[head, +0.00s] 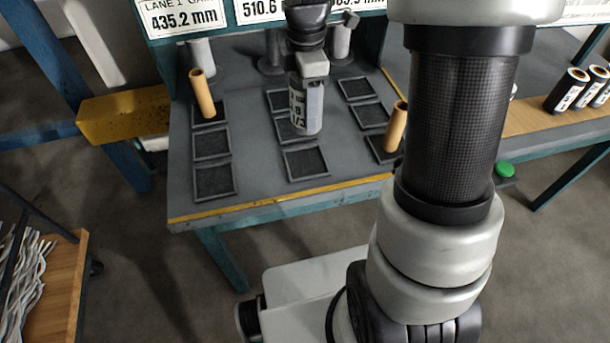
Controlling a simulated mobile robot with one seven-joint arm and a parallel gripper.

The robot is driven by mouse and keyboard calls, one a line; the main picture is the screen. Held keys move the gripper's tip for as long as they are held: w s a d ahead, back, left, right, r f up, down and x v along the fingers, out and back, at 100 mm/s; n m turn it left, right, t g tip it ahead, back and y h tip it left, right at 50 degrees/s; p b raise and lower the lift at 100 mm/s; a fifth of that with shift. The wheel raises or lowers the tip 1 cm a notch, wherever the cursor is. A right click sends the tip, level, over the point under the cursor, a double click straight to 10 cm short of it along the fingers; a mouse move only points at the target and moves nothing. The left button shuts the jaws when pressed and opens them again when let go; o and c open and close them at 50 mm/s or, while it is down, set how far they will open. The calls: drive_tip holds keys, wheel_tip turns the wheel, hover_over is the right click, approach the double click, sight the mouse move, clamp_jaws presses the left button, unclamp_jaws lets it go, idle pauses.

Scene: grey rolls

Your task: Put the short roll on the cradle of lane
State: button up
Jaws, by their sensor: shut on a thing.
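My gripper (312,72) points down over the middle of the grey table (255,190). It is shut on a grey roll (308,118) with a printed label, held roughly upright. The label's digits are only partly readable. The roll hides part of the middle column of dark square frames; whether its lower end touches the table I cannot tell. Framed squares stand in three columns: left (213,181), middle (305,163) and right (367,116). Signs behind read "LANE 1" 435.2 mm (180,17) and 510.6 (258,10); a third is partly hidden by my arm.
A tan tube (203,94) stands tilted in the far left frame, another (396,127) at the near right frame. Grey posts (340,40) stand at the back. Several dark labelled rolls (567,90) lie on a wooden surface at right. A yellow block (125,116) is at left.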

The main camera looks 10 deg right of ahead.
wheel_tip(320, 180, down, 3)
drive_tip(key=n+b, duration=0.2)
drive_tip(key=n, duration=0.3)
drive_tip(key=n+b, duration=0.1)
drive_tip(key=f+n+b, duration=0.1)
drive_tip(key=n, duration=0.1)
drive_tip(key=shift+n, duration=0.3)
wheel_tip(320, 180, down, 10)
drive_tip(key=shift+r+b, duration=0.25)
drive_tip(key=shift+b, duration=0.95)
drive_tip(key=shift+f, duration=0.15)
drive_tip(key=o, duration=1.3)
drive_tip(key=shift+c, duration=0.2)
